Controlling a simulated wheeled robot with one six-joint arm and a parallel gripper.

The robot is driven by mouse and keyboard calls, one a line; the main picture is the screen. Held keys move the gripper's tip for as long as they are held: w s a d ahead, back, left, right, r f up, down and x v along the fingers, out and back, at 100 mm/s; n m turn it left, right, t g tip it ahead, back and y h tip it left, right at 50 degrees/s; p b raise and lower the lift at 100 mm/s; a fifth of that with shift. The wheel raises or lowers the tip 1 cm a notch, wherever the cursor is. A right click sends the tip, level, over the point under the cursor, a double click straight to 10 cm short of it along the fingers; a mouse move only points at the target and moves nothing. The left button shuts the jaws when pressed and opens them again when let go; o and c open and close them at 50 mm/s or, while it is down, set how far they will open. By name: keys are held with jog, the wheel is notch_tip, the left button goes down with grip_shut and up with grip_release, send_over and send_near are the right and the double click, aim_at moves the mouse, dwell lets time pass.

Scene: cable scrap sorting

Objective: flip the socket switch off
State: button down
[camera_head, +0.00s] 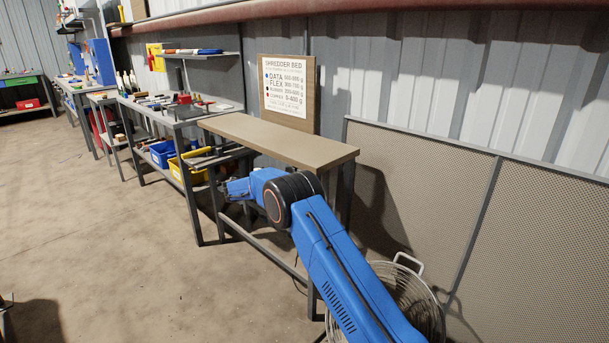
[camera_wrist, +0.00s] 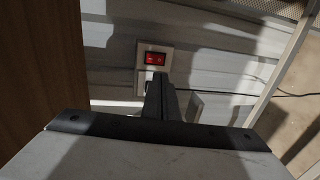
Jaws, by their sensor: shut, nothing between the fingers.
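The socket switch (camera_wrist: 155,58) is a red rocker in a pale plate on the corrugated wall, near the top middle of the wrist view. Which way the rocker is tipped is too small to tell. My gripper (camera_wrist: 159,78) is shut and empty, with its fingertips just below the red rocker in the picture. The fingers hide the lower part of the plate, and I cannot tell whether they touch it. In the head view my gripper (camera_head: 236,189) is beside the brown bench, and the switch does not show.
The brown-topped bench (camera_head: 270,138) stands against the wall, with a shredder sign (camera_head: 285,87) above it. A wire basket (camera_head: 405,295) is on the floor at its right. Mesh panels (camera_head: 535,225) line the wall on the right. Open floor (camera_head: 110,220) lies to the left.

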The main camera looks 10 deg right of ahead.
jog(key=x, duration=1.4)
jog(key=shift+f, duration=0.15)
jog(key=shift+w+d+f, duration=0.1)
jog(key=shift+d, duration=0.05)
dwell(0.3)
jog(key=s+a+f, duration=0.2)
jog(key=s+a, duration=0.6)
jog(key=a, duration=0.3)
jog(key=shift+a, duration=0.2)
jog(key=shift+s+f, duration=0.1)
